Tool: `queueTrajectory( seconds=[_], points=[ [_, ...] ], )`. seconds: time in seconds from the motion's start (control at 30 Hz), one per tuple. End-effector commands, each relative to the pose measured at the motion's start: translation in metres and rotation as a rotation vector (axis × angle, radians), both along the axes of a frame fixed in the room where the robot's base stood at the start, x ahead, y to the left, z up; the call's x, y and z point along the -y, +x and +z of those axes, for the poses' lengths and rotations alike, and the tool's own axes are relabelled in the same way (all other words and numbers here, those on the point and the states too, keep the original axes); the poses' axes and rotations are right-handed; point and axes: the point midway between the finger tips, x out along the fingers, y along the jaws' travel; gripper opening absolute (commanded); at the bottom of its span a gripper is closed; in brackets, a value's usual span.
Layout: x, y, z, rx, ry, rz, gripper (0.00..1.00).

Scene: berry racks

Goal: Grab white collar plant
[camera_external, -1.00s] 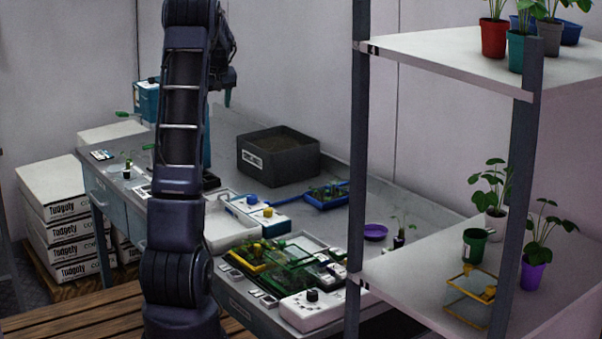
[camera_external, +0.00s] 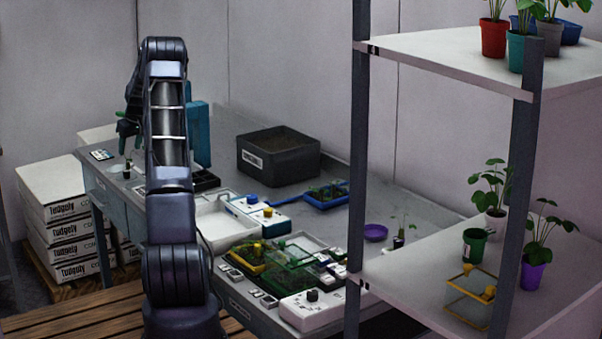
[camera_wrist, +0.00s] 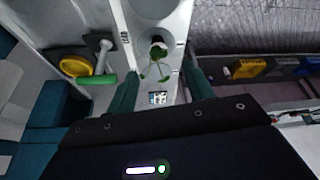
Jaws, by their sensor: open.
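A small seedling with green leaves stands in a dark holder near the left end of the bench (camera_external: 127,172). In the wrist view the seedling's leaves (camera_wrist: 157,66) show between my fingers, with the dark top of its holder beyond. My gripper (camera_external: 131,136) is above and close to this seedling, pointing down. In the wrist view my gripper (camera_wrist: 160,86) has two teal fingers spread apart, one each side of the leaves, not visibly touching them. A second small plant (camera_external: 400,236) stands on the right part of the bench.
The bench (camera_external: 225,127) carries a dark soil box (camera_external: 278,156), a blue tray (camera_external: 327,196), a white tray (camera_external: 212,222) and a green clutter of parts (camera_external: 290,260). A teal box (camera_external: 198,135) stands right of my gripper. A shelf rack (camera_external: 440,60) with potted plants is at the right.

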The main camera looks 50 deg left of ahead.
Motion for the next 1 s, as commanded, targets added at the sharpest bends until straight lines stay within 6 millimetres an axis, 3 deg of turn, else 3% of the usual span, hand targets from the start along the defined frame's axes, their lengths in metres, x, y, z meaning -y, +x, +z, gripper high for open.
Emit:
queueTrajectory(
  seconds=[0.23,0.57,0.83,1.0],
  points=[
    [-0.013,-0.002,-0.033,-0.001,-0.003,-0.001,0.52],
    [-0.024,-0.003,-0.054,-0.001,-0.001,-0.002,0.52],
    [-0.04,-0.004,-0.085,-0.001,-0.002,-0.001,0.52],
    [-0.042,-0.004,-0.088,-0.001,-0.001,-0.002,0.52]
  ],
)
